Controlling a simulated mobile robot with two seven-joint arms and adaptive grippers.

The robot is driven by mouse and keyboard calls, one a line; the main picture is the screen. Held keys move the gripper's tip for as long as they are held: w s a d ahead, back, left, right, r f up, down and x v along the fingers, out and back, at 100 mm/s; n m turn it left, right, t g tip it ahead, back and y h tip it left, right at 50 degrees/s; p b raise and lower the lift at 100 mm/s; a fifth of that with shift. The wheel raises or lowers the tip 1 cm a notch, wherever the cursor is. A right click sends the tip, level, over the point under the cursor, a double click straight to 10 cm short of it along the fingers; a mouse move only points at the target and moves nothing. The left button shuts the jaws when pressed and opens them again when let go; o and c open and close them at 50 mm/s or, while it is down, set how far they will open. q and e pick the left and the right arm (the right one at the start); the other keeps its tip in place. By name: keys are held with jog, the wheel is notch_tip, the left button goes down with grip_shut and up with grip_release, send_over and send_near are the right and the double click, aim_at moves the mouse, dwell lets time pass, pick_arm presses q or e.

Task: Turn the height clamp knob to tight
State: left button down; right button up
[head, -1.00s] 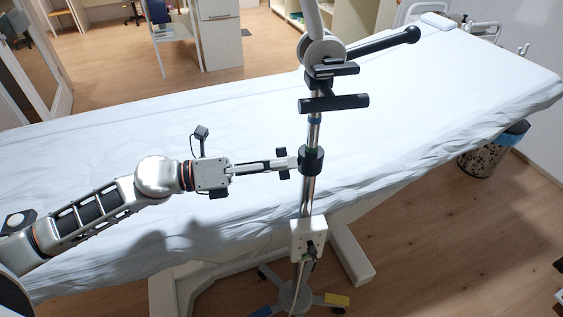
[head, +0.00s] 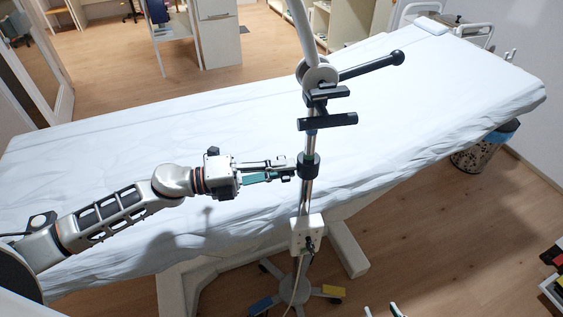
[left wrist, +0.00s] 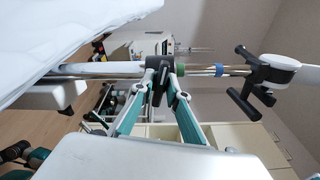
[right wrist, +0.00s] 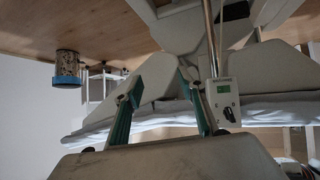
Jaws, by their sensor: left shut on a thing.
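A black clamp collar (head: 309,167) sits on the upright metal pole (head: 306,192) beside the couch. Its small black knob (left wrist: 160,88) shows in the left wrist view, sticking out toward my left gripper. My left gripper (head: 287,169) reaches in from the left and is shut on the knob, with one green-sided finger on each side. The fingertips partly hide the knob. My right gripper (right wrist: 157,82) is open and empty in the right wrist view, its fingers apart. Only its tips show at the bottom edge of the head view.
The couch (head: 150,130) with a pale blue sheet lies behind the pole. Higher on the pole are black T-shaped handles (head: 328,121) and a long black lever (head: 370,68). A white control box (head: 306,234) is lower down. A speckled bin (head: 474,158) stands at the right.

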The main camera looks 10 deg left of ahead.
pick_arm(q)
jog(key=shift+r+n+p, duration=0.1)
jog(key=shift+n+p, duration=0.8)
jog(key=shift+n, duration=0.5)
pick_arm(e)
jog(key=r, duration=0.2)
jog(key=w+r, duration=0.1)
jog(key=r, duration=0.1)
jog(key=shift+w, duration=0.15)
jog(key=shift+d+f, duration=0.1)
jog(key=shift+f, duration=0.1)
pick_arm(q)
jog(key=c, duration=2)
grip_release()
jog(key=shift+o, duration=0.2)
jog(key=shift+a, duration=0.1)
pick_arm(e)
jog(key=shift+d+r, duration=0.1)
jog(key=shift+r, duration=0.05)
pick_arm(q)
jog(key=v, duration=1.2)
